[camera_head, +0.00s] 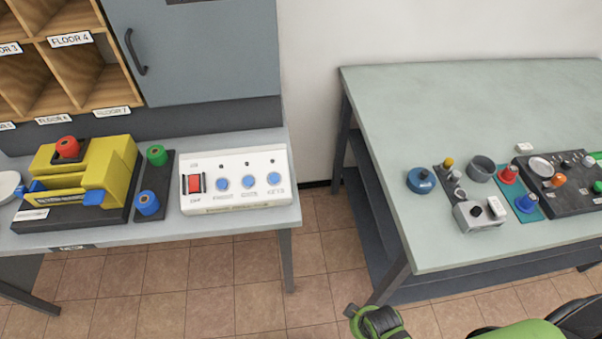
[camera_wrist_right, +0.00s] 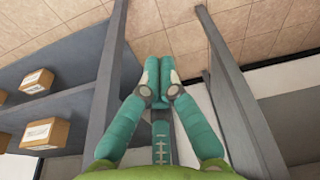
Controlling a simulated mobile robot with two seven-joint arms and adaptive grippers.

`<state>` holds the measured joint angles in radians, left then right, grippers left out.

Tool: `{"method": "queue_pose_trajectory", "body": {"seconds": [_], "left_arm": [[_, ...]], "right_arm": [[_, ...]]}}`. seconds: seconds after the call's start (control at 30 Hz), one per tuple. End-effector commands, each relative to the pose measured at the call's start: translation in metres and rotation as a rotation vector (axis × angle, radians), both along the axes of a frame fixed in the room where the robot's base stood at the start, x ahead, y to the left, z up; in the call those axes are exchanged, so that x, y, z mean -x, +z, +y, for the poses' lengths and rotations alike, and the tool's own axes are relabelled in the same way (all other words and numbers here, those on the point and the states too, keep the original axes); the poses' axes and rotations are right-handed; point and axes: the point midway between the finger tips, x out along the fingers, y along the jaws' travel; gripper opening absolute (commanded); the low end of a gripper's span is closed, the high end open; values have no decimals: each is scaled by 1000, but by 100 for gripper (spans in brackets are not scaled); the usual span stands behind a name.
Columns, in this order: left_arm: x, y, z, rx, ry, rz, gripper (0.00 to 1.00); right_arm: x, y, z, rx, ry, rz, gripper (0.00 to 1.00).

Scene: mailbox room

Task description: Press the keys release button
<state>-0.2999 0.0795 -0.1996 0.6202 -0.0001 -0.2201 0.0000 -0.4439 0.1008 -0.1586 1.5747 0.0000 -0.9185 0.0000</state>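A white control box (camera_head: 235,202) stands on the left grey table in the head view. It has a red rocker switch (camera_head: 194,184) at its left end and a row of three round blue buttons. The rightmost blue button (camera_head: 274,180) has a small label that seems to read KEYS. My right gripper (camera_wrist_right: 158,75) shows in the wrist view with its teal fingers together and nothing between them. It is apart from the control box. Green and black parts of my arm show at the bottom right of the head view. My left gripper is not in view.
A yellow device (camera_head: 108,165) with a red knob and a strip with green and blue knobs (camera_head: 153,190) stand left of the box. A second table (camera_head: 400,110) on the right holds several knobs and panels. Tiled floor (camera_head: 320,250) lies between the tables.

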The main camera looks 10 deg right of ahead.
Motion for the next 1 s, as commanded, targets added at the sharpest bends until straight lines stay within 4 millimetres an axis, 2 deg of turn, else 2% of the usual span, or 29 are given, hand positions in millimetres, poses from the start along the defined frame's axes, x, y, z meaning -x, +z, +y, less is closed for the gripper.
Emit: {"method": "queue_pose_trajectory", "body": {"seconds": [0.03,0.2,0.37,0.4,0.5,0.6,0.8,0.9,1.0], "left_arm": [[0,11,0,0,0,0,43],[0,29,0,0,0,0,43],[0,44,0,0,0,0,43],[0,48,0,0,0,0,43],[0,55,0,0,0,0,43],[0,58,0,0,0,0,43],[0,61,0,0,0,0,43],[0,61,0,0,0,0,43],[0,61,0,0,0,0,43]], "right_arm": [[-8,30,1,-2,-2,-15,0],[-30,111,4,-7,-11,-55,0],[-54,187,10,-21,-35,-131,0],[-62,204,14,-31,-46,-162,0],[-92,241,26,-66,-86,-262,0],[-130,268,44,-126,-132,-381,0],[-208,303,89,-301,-197,-618,0],[-240,317,111,-402,-206,-710,0],[-264,328,130,-497,-204,-775,0]]}}
